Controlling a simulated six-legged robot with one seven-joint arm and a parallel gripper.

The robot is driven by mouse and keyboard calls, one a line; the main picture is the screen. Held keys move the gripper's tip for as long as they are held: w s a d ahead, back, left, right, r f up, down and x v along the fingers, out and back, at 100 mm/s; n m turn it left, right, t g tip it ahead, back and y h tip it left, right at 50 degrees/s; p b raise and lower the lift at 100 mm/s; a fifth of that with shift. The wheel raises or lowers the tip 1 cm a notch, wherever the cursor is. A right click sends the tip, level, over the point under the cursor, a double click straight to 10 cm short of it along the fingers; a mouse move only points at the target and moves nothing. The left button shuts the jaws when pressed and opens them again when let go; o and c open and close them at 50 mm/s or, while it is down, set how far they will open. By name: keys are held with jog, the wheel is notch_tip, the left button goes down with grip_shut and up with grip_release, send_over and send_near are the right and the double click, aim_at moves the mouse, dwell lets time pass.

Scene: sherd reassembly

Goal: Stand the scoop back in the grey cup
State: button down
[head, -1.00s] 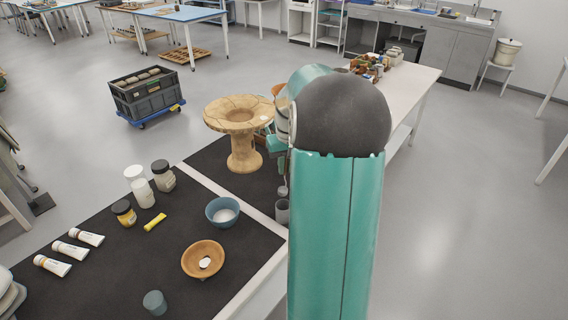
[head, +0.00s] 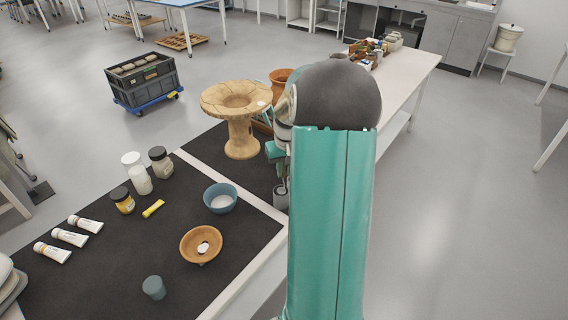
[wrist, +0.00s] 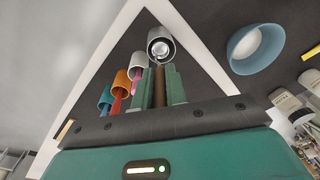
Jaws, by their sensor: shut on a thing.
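My gripper (wrist: 160,88) is shut on the brown handle of the scoop (wrist: 159,80). In the wrist view the scoop's shiny metal end lies within the round outline of the grey cup (wrist: 153,37); how deep it sits I cannot tell. In the head view the grey cup (head: 281,199) stands at the mat's right edge, directly below my gripper (head: 279,172), partly hidden by my arm.
A white cup (wrist: 139,59), an orange cup (wrist: 122,79) and a blue cup (wrist: 105,94), with coloured tools, stand in a row beside the grey cup. A blue bowl (head: 220,207) is left of it. A large tan pedestal vessel (head: 241,138) stands behind.

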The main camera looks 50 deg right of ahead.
aim_at(283, 178)
jog(key=shift+f, duration=1.9)
jog(key=c, duration=1.3)
grip_release()
jog(key=shift+c, duration=0.2)
notch_tip(283, 178, up, 14)
jog(key=s, duration=0.1)
jog(key=shift+f, duration=0.1)
